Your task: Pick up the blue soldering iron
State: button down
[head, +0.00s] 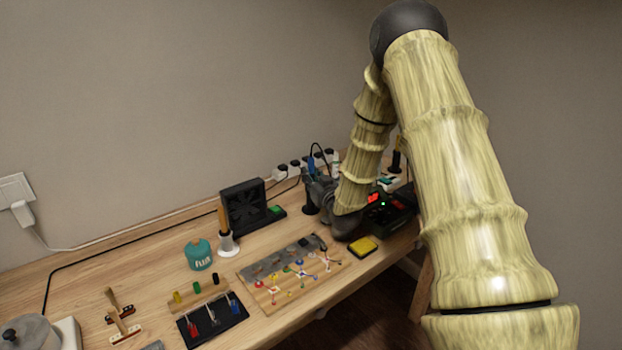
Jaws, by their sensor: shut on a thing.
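The blue soldering iron (311,166) stands roughly upright toward the back right of the bench, its black cord arching above it. My gripper (314,183) is at the iron, shut on it. The fingers are small and dark here, so the exact grip is hard to make out. A dark stand (311,204) is directly below the iron. I cannot tell whether the iron's tip is still inside it.
A black soldering station (388,212) with a lit display is right of my arm. A black fan unit (243,207) stands to the left. A yellow sponge (363,246), a board of parts (282,277) and a teal tin (198,255) are in front. A power strip runs behind.

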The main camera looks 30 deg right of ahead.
aim_at(311, 158)
notch_tip(311, 158, up, 10)
jog(key=shift+f, duration=0.1)
dwell(0.4)
jog(key=c, duration=1.9)
grip_release()
grip_shut()
jog(key=shift+r, duration=0.4)
